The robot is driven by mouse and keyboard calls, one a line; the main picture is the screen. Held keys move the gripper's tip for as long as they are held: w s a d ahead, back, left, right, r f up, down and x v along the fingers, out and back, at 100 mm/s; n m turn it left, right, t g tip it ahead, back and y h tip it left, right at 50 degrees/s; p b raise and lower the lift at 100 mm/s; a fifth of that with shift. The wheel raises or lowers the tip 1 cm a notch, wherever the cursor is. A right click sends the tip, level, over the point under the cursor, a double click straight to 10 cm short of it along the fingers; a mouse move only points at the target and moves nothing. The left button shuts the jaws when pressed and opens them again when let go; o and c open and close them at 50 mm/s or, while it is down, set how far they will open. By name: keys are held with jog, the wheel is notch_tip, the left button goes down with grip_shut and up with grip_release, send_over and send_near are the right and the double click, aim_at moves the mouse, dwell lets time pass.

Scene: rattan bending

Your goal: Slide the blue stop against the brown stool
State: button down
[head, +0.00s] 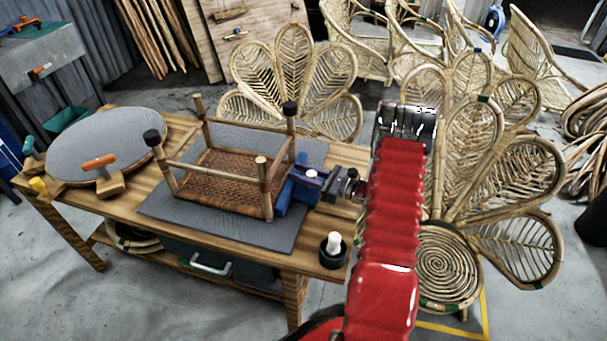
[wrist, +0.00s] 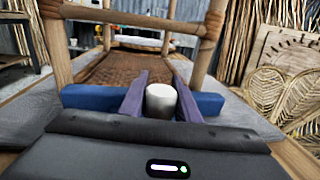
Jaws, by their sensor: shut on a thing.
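The brown stool (head: 222,178) lies upside down on the workbench, legs up, two of them capped in black. The blue stop (head: 294,194) is a low bar beside the stool's right end, with a pale round knob (head: 312,173) on it. My gripper (head: 316,178) reaches in from the right and is shut on the knob. In the wrist view the two fingers flank the knob (wrist: 162,101), and the blue stop (wrist: 205,104) runs across in front of the stool's legs (wrist: 56,45). I cannot tell whether the stop touches the stool; my fingers hide its middle.
The grey mat (head: 160,209) lies under the stool. On the bench's left are a round grey-topped piece (head: 105,140) and an orange-handled tool (head: 99,162). A black pot with a white top (head: 333,250) stands at the near right corner. Rattan chairs (head: 450,245) stand beyond the bench.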

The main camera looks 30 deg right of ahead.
jog(key=shift+w, duration=0.2)
jog(key=c, duration=1.3)
grip_release()
jog(key=shift+c, duration=0.2)
jog(key=shift+s, duration=0.1)
jog(key=v, duration=1.2)
jog(key=shift+s+d+f, duration=0.1)
jog(key=shift+s+d, duration=0.1)
jog(key=shift+s, duration=0.15)
jog(key=shift+s+d, duration=0.2)
jog(key=shift+s, duration=0.2)
